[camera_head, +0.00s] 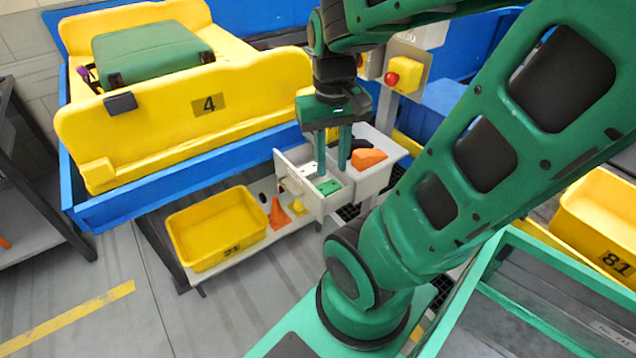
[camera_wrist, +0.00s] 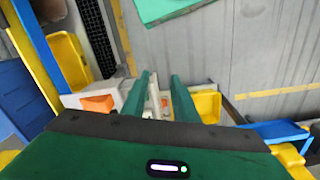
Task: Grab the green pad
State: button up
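The green pad (camera_head: 328,187) lies flat in the left compartment of a pale grey bin (camera_head: 291,178), beside a small white piece. My gripper (camera_head: 333,171) points down over this compartment, its two fingers apart and nothing seen between them. The fingertips look close above the pad in the head view; whether they touch it I cannot tell. In the wrist view my gripper (camera_wrist: 162,76) also shows its fingers spread, with pale bin parts between them. I cannot make out the pad there.
An orange block (camera_head: 368,159) and a dark object lie in the right compartment. A yellow crate (camera_head: 217,228), an orange cone (camera_head: 279,213) and small pieces stand beside the bin. A yellow tray numbered 4 (camera_head: 160,120) is behind left.

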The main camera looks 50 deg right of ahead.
aim_at(327, 188)
jog(key=k, duration=0.5)
jog(key=z, duration=0.6)
jog(key=i, duration=0.65)
jog(key=z, duration=0.3)
